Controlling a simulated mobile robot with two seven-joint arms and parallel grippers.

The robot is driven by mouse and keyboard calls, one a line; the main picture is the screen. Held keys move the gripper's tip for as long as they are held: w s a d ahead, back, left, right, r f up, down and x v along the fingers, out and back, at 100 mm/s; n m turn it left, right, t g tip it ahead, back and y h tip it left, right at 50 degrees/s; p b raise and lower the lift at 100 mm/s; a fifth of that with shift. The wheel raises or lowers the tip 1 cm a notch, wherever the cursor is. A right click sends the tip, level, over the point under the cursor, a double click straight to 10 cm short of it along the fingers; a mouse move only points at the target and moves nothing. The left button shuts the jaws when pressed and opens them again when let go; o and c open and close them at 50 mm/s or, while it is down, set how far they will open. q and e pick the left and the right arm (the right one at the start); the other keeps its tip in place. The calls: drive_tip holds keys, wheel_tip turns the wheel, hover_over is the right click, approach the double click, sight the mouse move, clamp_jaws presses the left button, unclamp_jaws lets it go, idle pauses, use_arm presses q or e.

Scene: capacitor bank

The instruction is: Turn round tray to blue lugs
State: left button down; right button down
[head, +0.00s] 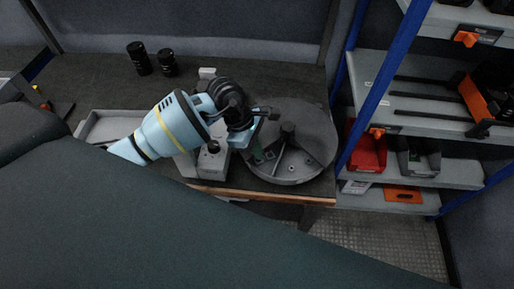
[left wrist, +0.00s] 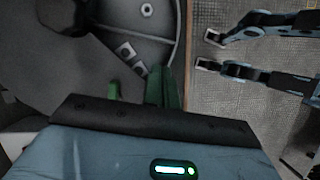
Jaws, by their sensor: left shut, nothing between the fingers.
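The round grey tray (head: 320,163) sits at the right end of the workbench, with a raised centre hub (head: 288,131) and dividing walls. Its front part is open and holds small light fittings; a darker smooth surface covers much of the rest. My left gripper (head: 261,154) is over the tray's left part, pointing down, shut and empty. In the left wrist view its green fingers (left wrist: 160,88) are beside square pieces with holes (left wrist: 127,51) and a hex nut (left wrist: 147,10). I cannot tell whether the fingers touch the tray. No blue lugs can be made out.
A grey box with a dark knob (head: 212,160) stands left of the tray, and a shallow grey tray (head: 100,125) lies further left. Two black cylinders (head: 139,58) stand at the back. A blue-framed shelf (head: 382,85) with a red bin (head: 368,152) is close on the right.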

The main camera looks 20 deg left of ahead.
sight(271, 174)
use_arm(q)
drive_tip(key=x, duration=0.7)
drive_tip(key=shift+d+f, duration=0.1)
use_arm(e)
drive_tip(key=shift+f, duration=0.1)
